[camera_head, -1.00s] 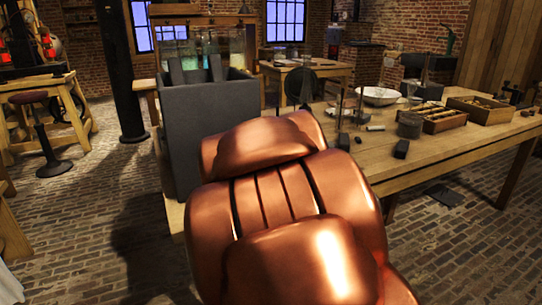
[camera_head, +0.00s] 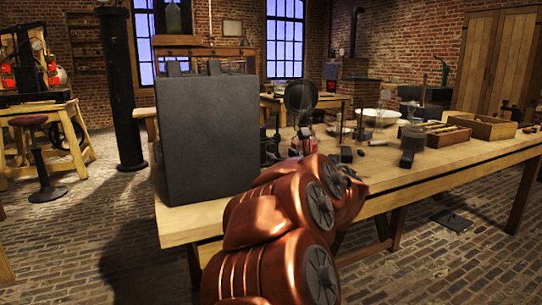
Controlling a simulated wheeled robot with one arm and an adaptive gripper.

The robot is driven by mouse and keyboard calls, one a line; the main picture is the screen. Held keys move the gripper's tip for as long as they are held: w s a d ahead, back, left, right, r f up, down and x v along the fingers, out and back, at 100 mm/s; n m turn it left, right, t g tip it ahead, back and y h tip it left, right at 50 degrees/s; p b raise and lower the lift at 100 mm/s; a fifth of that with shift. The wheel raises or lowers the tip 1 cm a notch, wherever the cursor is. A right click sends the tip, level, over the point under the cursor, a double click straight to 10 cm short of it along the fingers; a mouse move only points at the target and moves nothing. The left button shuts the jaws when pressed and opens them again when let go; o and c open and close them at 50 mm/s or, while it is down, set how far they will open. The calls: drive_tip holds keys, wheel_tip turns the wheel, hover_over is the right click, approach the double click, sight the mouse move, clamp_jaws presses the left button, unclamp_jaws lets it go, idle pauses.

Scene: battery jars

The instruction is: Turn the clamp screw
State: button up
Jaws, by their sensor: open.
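No clamp screw can be made out. A large dark grey box-shaped jar (camera_head: 207,140) stands upright on the left end of the wooden workbench (camera_head: 450,160), with dark plate tops showing above its rim. My copper-coloured arm reaches from the bottom middle over the bench's front edge. My gripper (camera_head: 352,174) shows only as a small dark piece at the arm's far end, right of the jar and apart from it. It is open, and nothing shows in it. Much of it is hidden behind the arm.
A round dark disc on a stand (camera_head: 301,96), a white bowl (camera_head: 381,117), a dark cylinder (camera_head: 411,143) and wooden trays (camera_head: 484,127) stand on the bench. A stool (camera_head: 40,160) and a black column (camera_head: 121,95) are at left. Brick floor lies open in front.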

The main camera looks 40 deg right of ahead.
sight(272, 151)
drive_tip(key=b+x, duration=0.1)
drive_tip(key=x, duration=0.5)
drive_tip(key=shift+w+d+f, duration=0.1)
drive_tip(key=shift+w, duration=0.25)
drive_tip(key=shift+w+d, duration=0.25)
drive_tip(key=shift+w, duration=0.2)
clamp_jaws()
